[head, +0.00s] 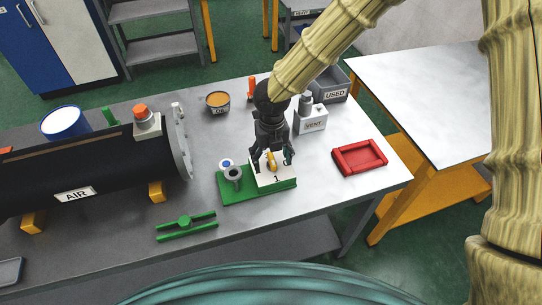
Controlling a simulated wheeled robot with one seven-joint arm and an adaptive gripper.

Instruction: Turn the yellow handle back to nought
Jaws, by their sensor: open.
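The yellow handle (271,160) sits on a white block (262,181) on a green base plate (232,194) at the middle of the table. A mark like a "1" shows on the block's front. My gripper (272,163) points down over the block, open, with its fingers on either side of the handle. I cannot tell whether a finger touches the handle. The gripper hides part of the block's top and any other marks there, so the handle's exact angle is unclear.
A grey ring-topped part (233,174) stands left of the block. A black AIR cylinder (90,165) fills the left side. A red tray (360,157), a VENT box (311,120) and a USED bin (333,85) stand right and behind.

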